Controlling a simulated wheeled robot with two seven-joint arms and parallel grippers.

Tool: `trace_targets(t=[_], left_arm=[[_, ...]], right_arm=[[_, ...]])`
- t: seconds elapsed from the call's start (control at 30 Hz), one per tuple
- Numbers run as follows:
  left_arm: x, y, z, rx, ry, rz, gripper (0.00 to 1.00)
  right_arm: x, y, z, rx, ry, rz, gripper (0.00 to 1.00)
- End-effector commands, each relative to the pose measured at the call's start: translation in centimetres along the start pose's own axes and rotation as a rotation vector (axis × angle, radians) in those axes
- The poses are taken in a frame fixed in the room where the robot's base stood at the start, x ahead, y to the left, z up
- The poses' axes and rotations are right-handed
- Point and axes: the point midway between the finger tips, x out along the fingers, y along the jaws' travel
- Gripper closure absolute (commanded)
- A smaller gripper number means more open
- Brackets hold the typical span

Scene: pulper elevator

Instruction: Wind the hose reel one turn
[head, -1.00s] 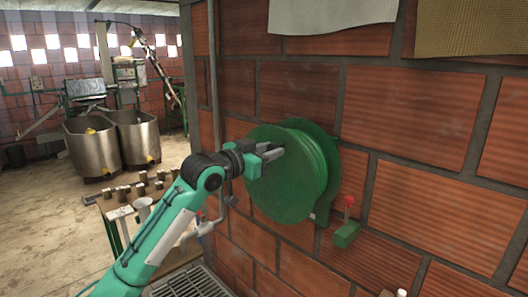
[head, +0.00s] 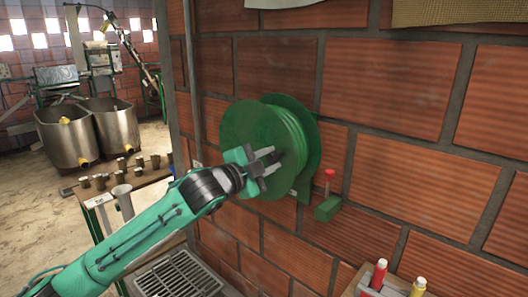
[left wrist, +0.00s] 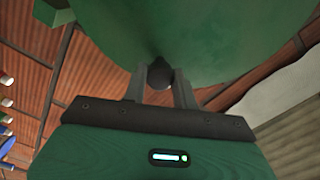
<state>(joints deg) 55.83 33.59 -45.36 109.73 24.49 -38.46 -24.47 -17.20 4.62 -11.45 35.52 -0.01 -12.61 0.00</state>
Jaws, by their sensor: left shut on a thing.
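The green hose reel (head: 287,129) is mounted on the brick wall, with its round side disc facing me. My left gripper (head: 270,166) is at the lower right part of the disc face. In the left wrist view its two fingers (left wrist: 168,85) are shut on a small dark knob (left wrist: 158,66), the reel's crank handle, that stands out from the green disc (left wrist: 200,30). The gripper hides part of the disc in the head view. My right gripper is not in view.
A green bracket with a red knob (head: 329,175) sits on the wall right of the reel. A small table (head: 125,200) with several cups stands at left. Red and yellow bottles (head: 379,272) stand at lower right. A floor grate (head: 178,276) lies below.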

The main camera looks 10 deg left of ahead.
Motion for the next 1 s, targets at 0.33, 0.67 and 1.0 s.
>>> trace_targets(t=[0.33, 0.67, 1.0], left_arm=[[0.0, 2.3, 0.8, 0.203, -0.001, 0.003, 1.00], [0.0, 3.0, 1.1, 0.271, 0.000, 0.003, 1.00], [0.0, 3.0, 1.1, 0.273, -0.001, 0.003, 1.00]], right_arm=[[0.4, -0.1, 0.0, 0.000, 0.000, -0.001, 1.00], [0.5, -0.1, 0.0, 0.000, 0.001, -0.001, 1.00], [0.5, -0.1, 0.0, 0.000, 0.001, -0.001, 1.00]])
